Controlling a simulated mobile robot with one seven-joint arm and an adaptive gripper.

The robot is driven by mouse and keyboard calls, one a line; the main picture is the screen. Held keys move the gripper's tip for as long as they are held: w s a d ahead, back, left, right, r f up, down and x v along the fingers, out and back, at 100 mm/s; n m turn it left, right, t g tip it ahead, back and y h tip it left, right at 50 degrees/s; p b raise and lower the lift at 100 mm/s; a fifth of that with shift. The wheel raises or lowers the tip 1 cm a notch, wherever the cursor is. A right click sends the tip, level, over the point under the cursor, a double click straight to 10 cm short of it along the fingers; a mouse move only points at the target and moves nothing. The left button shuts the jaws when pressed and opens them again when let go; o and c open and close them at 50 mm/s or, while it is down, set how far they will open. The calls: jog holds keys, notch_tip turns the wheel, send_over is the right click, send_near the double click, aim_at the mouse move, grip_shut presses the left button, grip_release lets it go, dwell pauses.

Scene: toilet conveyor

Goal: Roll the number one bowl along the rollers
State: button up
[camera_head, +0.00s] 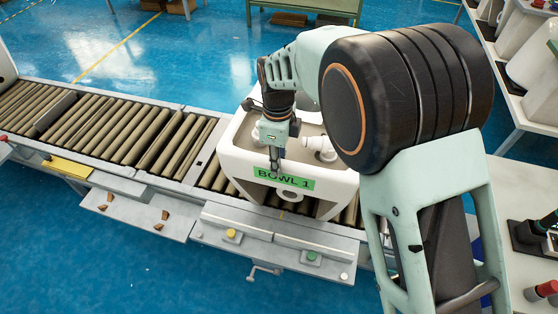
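The number one bowl is a white toilet bowl (231,163) with a green label reading "BOWL 1" (298,183) on its near face. It stands on the roller conveyor (128,128), right of the picture's middle. My gripper (274,163) points down at the near upper edge of the bowl, just over the label's left part. I cannot tell whether its fingertips touch the bowl. The fingers look close together, but they are too small to tell whether they are shut. My arm covers the conveyor to the right of the bowl.
Bare rollers run to the left of the bowl. Grey side panels with a yellow button (231,233) and a green button (311,256) line the near side, with a crank handle (265,271) below. White shelving (517,110) stands at the right. Blue floor lies open in front.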

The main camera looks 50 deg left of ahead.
jog(key=o, duration=0.4)
jog(key=shift+s, duration=0.1)
jog(key=shift+c, duration=0.2)
jog(key=shift+a, duration=0.1)
jog(key=shift+r, duration=0.35)
notch_tip(320, 180, up, 11)
jog(key=shift+r, duration=0.15)
